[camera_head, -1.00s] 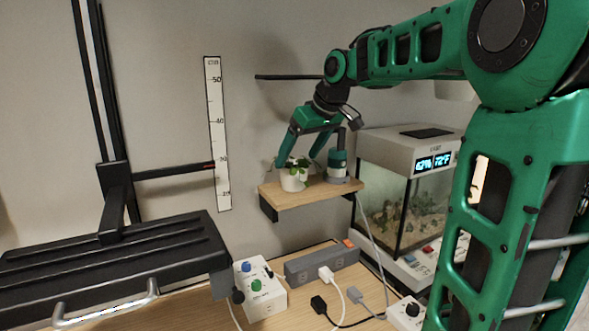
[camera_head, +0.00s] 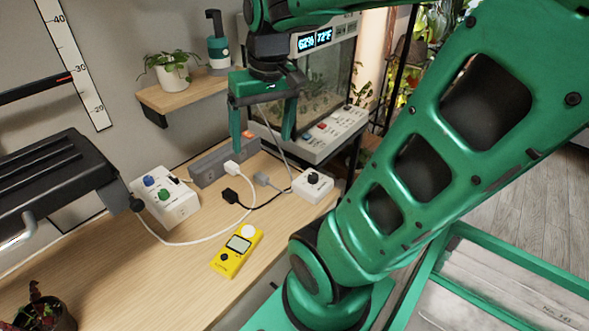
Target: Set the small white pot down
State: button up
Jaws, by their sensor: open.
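The small white pot (camera_head: 173,77) with a green leafy plant stands upright on the wooden wall shelf (camera_head: 190,97), towards its left part. My gripper (camera_head: 262,138) is to the right of the shelf and points down over the back of the bench, near the power strip. Its two green fingers are apart, with nothing seen between them. The gripper is clear of the pot.
A green and grey bottle-like device (camera_head: 218,52) stands on the shelf's right end. A terrarium (camera_head: 315,90) is behind my gripper. The wooden bench (camera_head: 200,290) holds a power strip (camera_head: 208,167), cables, a white control box (camera_head: 166,197) and a yellow meter (camera_head: 237,251).

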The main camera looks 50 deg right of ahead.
jog(key=s+f+m+g, duration=0.2)
jog(key=s+f, duration=0.4)
jog(key=s, duration=0.4)
jog(key=shift+d, duration=0.35)
jog(key=shift+w, duration=0.1)
jog(key=shift+w+f, duration=0.2)
jog(key=shift+w, duration=0.3)
